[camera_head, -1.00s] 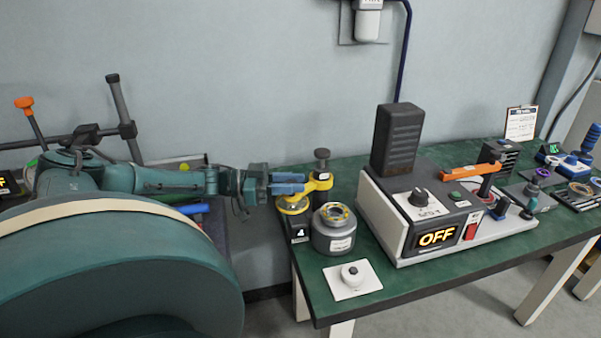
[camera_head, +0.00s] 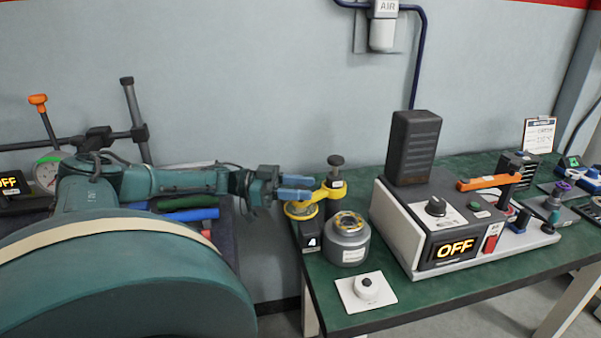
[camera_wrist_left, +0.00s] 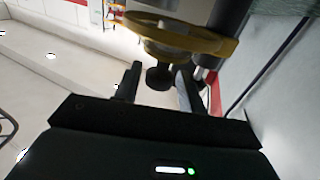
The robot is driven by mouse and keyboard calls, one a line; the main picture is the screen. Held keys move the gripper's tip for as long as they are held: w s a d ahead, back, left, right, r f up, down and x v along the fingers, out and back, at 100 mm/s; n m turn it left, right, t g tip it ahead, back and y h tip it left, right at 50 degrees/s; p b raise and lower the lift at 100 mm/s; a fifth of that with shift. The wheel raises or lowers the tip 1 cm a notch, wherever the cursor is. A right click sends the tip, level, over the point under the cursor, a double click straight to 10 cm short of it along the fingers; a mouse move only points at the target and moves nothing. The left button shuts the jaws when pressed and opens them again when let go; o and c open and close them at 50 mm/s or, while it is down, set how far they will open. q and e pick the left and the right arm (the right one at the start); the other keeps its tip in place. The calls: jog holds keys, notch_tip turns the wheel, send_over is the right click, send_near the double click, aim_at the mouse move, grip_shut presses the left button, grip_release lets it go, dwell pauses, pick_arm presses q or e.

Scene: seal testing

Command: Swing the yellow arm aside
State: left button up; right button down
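The yellow arm (camera_head: 328,196) reaches from a dark-topped post (camera_head: 336,172) to a yellow ring-shaped end (camera_head: 300,211) at the table's left end. Its ring end is over a dark block marked 4, left of the grey canister. My left gripper (camera_head: 300,187) has its blue fingers spread, close beside the yellow arm, left of the post. In the left wrist view, the yellow arm (camera_wrist_left: 200,42) crosses above the fingertips. A dark knob (camera_wrist_left: 158,77) shows between the spread fingers; I cannot tell if they touch it. My right gripper is not in view.
A grey canister (camera_head: 347,241) stands just right of the yellow arm. A white plate with a knob (camera_head: 366,290) lies in front. A machine with an OFF display (camera_head: 456,249) and an orange lever (camera_head: 489,183) stands further right.

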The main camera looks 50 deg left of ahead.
aim_at(301, 187)
pick_arm(q)
jog(key=shift+o, duration=0.5)
notch_tip(301, 187, up, 9)
jog(key=p, duration=0.5)
jog(key=shift+d, duration=0.1)
jog(key=shift+r+p, duration=0.4)
jog(key=shift+p, duration=0.05)
jog(key=shift+r, duration=0.2)
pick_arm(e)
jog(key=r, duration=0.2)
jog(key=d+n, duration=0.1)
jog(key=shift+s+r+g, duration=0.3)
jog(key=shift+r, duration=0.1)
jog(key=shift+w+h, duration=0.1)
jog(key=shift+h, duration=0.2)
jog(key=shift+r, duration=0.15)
pick_arm(q)
jog(key=shift+s+f, duration=0.1)
jog(key=shift+f, duration=0.05)
